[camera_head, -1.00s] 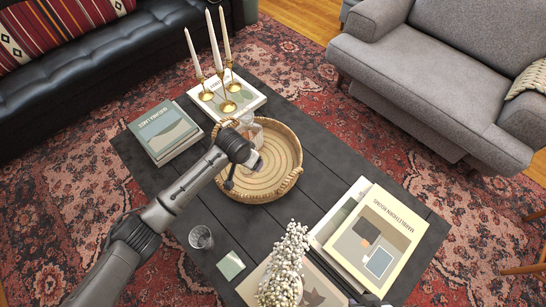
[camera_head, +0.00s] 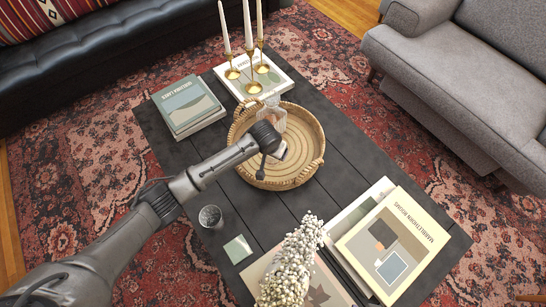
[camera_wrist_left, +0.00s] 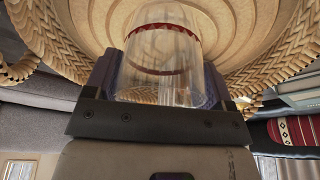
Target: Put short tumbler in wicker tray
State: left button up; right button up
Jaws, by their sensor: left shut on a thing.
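My left gripper (camera_head: 276,148) is shut on a clear short tumbler, mostly hidden by the gripper in the head view. The left wrist view shows the tumbler (camera_wrist_left: 158,62) between the two fingers (camera_wrist_left: 160,85), with a reddish band showing in the glass. The round wicker tray (camera_head: 310,165) has a raised braided rim and lies on the dark table. The held tumbler is over the tray; I cannot tell if it touches the floor of the tray. The tray also fills the upper left wrist view (camera_wrist_left: 265,55). My right gripper is not in view.
Another clear glass (camera_head: 272,114) shows inside the tray near its back handle. A glass (camera_head: 210,216) and a coaster (camera_head: 238,249) are on the table (camera_head: 330,190). Candlesticks (camera_head: 253,86), books (camera_head: 187,105), more books (camera_head: 393,245) and white flowers (camera_head: 292,265) surround the tray.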

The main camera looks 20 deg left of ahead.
aim_at(268, 164)
pick_arm(q)
notch_tip(268, 164, down, 4)
jog(key=shift+f+b, duration=0.1)
jog(key=shift+b, duration=1.05)
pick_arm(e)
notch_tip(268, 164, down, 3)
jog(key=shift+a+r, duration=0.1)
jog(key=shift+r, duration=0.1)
pick_arm(q)
jog(key=shift+w, duration=0.1)
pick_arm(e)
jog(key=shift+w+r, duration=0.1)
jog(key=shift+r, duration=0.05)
pick_arm(q)
jog(key=o, duration=1)
jog(key=shift+f, duration=0.15)
jog(key=shift+o, duration=0.2)
jog(key=p+v, duration=0.6)
jog(key=v, duration=0.6)
jog(key=shift+r+p, duration=0.2)
jog(key=shift+p, duration=0.2)
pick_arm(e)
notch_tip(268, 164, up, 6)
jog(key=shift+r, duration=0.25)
